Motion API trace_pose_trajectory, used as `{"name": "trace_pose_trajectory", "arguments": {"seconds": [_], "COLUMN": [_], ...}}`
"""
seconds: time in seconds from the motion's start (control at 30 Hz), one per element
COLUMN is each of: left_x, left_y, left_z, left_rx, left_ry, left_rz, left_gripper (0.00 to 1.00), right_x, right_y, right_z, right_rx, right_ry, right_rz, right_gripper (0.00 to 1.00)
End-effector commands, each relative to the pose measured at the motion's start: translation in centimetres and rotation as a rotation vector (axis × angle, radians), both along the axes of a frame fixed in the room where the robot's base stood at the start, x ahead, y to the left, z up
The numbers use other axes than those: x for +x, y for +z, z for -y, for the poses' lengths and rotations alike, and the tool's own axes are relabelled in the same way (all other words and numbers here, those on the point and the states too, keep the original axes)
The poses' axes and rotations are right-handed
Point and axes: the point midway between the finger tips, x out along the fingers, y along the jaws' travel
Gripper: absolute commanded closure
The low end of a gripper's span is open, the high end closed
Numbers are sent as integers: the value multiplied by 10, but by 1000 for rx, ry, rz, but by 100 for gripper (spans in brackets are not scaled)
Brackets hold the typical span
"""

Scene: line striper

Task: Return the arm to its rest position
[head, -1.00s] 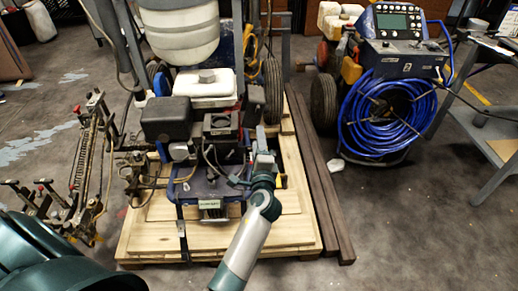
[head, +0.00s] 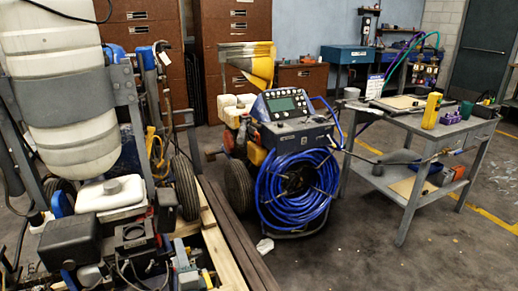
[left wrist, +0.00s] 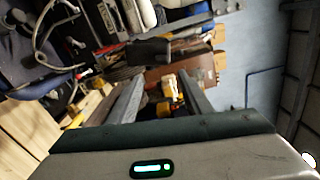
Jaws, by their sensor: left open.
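My left gripper (head: 181,258) shows at the bottom of the head view, beside the line striper's engine (head: 130,235); the rest of that arm is below the frame. In the left wrist view its two fingers (left wrist: 160,97) are spread apart with nothing held between them. The striper stands at the left with its large white tank (head: 65,90) and a smaller white container (head: 112,194). I cannot tell whether the gripper touches the striper. My right gripper is not in view.
A control unit with a coiled blue hose (head: 297,188) stands right of the wooden pallet (head: 222,262). A grey workbench (head: 408,122) with tools is further right. Brown cabinets (head: 235,25) line the back. The floor at front right is mostly clear.

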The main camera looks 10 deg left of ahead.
Motion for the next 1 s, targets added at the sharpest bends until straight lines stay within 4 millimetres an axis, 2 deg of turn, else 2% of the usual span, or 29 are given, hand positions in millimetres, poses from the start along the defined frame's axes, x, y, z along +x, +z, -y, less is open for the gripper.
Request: {"name": "trace_pose_trajectory", "arguments": {"seconds": [0.17,0.27,0.33,0.47,0.5,0.57,0.7,0.9,1.0], "left_x": [-4,-12,-23,-58,-72,-95,-158,-260,-302], "left_y": [-40,-81,-116,-185,-206,-236,-297,-362,-381], "left_z": [14,27,39,61,66,75,91,103,105], "left_rx": [-117,-241,-353,-591,-666,-777,-1029,-1345,-1457], "left_ry": [-56,-98,-123,-142,-135,-121,-44,148,245], "left_rz": [-46,-91,-131,-218,-246,-285,-372,-464,-485], "left_gripper": [55,55,55,55,55,55,55,55,55], "right_x": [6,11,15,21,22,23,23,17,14], "right_y": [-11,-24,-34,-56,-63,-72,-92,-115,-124], "right_z": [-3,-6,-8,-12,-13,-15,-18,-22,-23], "right_rx": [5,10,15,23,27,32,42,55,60], "right_ry": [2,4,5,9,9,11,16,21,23], "right_rz": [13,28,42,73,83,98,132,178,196], "right_gripper": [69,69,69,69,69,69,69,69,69]}}
